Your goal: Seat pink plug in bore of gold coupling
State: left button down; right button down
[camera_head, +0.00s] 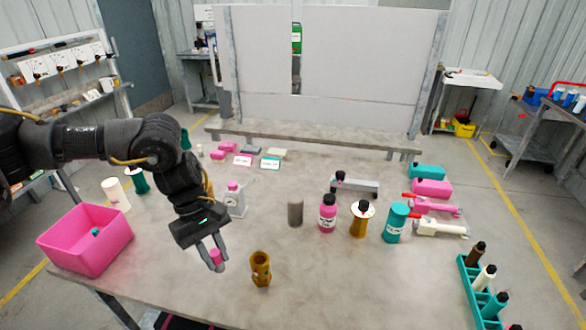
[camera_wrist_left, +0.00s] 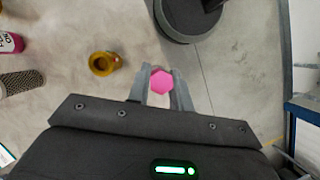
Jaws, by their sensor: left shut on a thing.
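The pink plug (camera_wrist_left: 161,81) is between the two fingers of my left gripper (camera_wrist_left: 159,88), and its hexagonal end faces the wrist camera. In the head view my left gripper (camera_head: 217,259) holds the pink plug (camera_head: 216,257) above the table, to the left of the gold coupling. The gold coupling (camera_head: 261,269) stands upright on the table near the front, its open bore facing up. In the left wrist view the gold coupling (camera_wrist_left: 103,64) is left of the plug, apart from it. My right gripper is not in view.
A pink bin (camera_head: 86,240) stands at the table's left edge. A grey cylinder (camera_head: 295,211), a pink bottle (camera_head: 327,213), a gold bottle (camera_head: 361,219) and a teal bottle (camera_head: 395,222) stand behind the coupling. A teal rack (camera_head: 470,283) sits at the right. The table right of the coupling is clear.

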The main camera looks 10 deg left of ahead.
aim_at(262, 280)
jog(key=k, duration=1.3)
jog(key=z, duration=0.9)
jog(key=i, duration=1.35)
jog(key=u, duration=0.7)
jog(key=i, duration=0.55)
jog(key=u, duration=0.65)
